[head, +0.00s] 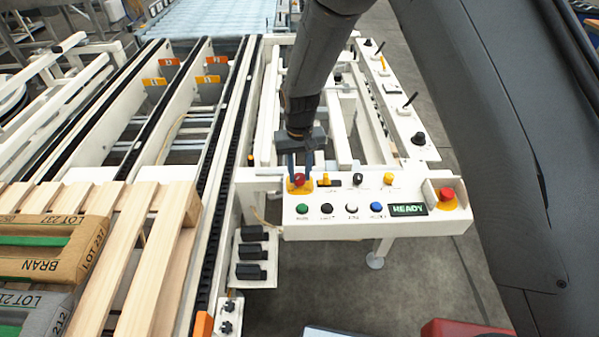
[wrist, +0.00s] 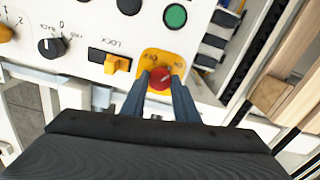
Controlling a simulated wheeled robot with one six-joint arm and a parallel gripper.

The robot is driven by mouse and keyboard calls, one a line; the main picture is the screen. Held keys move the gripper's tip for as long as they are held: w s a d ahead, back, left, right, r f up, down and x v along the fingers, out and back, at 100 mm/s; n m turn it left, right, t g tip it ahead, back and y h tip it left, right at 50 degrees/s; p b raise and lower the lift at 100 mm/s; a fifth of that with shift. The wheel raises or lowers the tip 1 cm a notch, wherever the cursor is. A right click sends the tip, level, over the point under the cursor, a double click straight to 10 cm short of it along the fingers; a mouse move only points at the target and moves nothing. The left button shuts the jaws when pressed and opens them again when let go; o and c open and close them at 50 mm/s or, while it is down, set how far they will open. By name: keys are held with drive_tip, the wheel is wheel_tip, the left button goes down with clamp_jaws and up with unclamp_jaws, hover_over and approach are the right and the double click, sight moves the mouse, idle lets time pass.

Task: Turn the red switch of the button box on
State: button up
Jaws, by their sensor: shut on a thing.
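The button box (head: 338,226) is a white panel with several buttons, knobs and a lit READY display (head: 409,209). The red switch (head: 299,178) is a round red knob on a yellow plate at the panel's far left corner. In the wrist view the red switch (wrist: 160,79) shows a pale mark on its face, and its yellow plate (wrist: 160,57) is partly covered by the fingers. My gripper (head: 301,172) points down at the switch. In the wrist view my gripper (wrist: 160,86) has its two blue-grey fingers on either side of the red knob, shut on it.
A yellow LOCK switch (wrist: 117,64) and a black knob (wrist: 50,47) sit beside it. A red button (head: 446,194) stands at the panel's right end. Conveyor rails (head: 217,150) and a wooden pallet (head: 150,262) with bags lie to the left.

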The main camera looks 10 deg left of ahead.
sight(300, 176)
drive_tip(key=shift+m, duration=0.8)
drive_tip(key=o, duration=1.1)
drive_tip(key=shift+c, duration=0.2)
drive_tip(key=shift+r, duration=0.1)
drive_tip(key=shift+r+b, duration=1.05)
drive_tip(key=shift+r, duration=2.8)
